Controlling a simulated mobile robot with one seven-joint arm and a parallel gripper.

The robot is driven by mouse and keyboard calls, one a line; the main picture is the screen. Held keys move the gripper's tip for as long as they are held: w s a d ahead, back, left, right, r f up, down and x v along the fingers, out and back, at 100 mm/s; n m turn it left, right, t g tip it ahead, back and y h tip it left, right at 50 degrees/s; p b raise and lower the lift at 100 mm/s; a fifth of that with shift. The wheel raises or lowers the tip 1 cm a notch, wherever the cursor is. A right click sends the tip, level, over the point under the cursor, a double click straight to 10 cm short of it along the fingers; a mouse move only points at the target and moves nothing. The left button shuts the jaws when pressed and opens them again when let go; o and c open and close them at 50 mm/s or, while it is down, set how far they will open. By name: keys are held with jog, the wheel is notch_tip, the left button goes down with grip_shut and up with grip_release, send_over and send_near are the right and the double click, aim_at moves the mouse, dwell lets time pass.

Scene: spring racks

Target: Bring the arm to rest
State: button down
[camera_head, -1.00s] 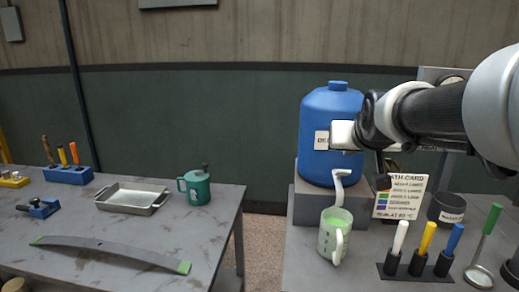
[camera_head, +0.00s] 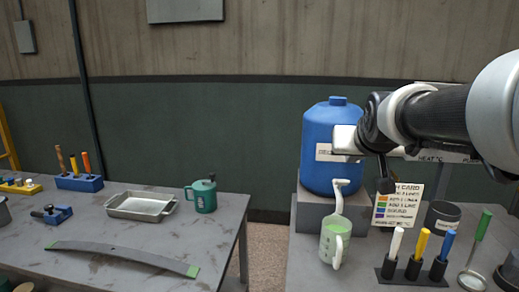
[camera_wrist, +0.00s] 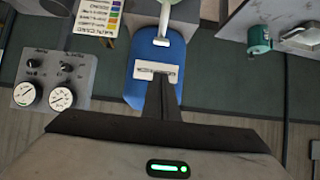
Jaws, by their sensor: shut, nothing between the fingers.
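My arm reaches in from the right edge of the head view, in front of the right bench and beside the blue drum (camera_head: 325,125).
A green-tinted jug (camera_head: 335,243) stands under the drum's spout. The left bench holds a tray (camera_head: 140,207), a green can (camera_head: 203,196) and a leaf spring (camera_head: 122,256).

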jog(key=s+a+f+n+g+y, duration=0.1)
jog(key=s+a+f+g, duration=0.2)
jog(key=s, duration=0.5)
jog(key=s+a+f+g, duration=0.1)
jog(key=s+a+f, duration=0.4)
jog(key=s, duration=0.4)
jog(key=s+a+f+n+g+y, duration=0.1)
jog(key=s+a+f, duration=0.1)
jog(key=s+f, duration=0.45)
notch_tip(320, 180, up, 16)
jog(key=s+p, duration=0.2)
jog(key=p, duration=1.3)
jog(key=shift+r+g, duration=0.2)
jog(key=shift+g, duration=0.1)
